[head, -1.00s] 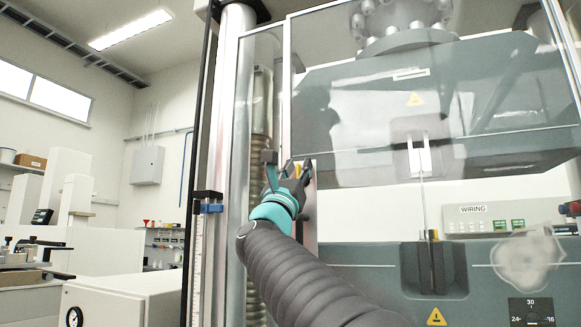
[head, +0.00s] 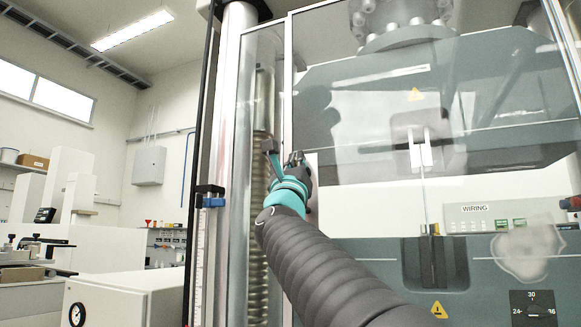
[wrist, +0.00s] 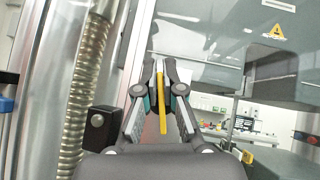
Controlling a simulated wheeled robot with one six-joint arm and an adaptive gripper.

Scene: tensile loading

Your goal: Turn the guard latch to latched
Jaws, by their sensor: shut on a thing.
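The guard latch shows as a narrow yellow bar (wrist: 162,105) standing nearly upright between my gripper's fingers in the wrist view. My gripper (wrist: 160,72) is shut on it, with a finger on each side. In the head view my gripper (head: 294,160) is at the frame edge of the clear guard door (head: 350,75), and the yellow bar is hidden behind the fingers. The latch's mount and its exact angle to the guard frame cannot be made out.
A ribbed metal screw column (head: 261,115) stands just left of my gripper. Behind the clear guard are the grey crosshead (head: 340,110) and a thin upright specimen (head: 423,200). A white cabinet (head: 115,300) stands at the lower left.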

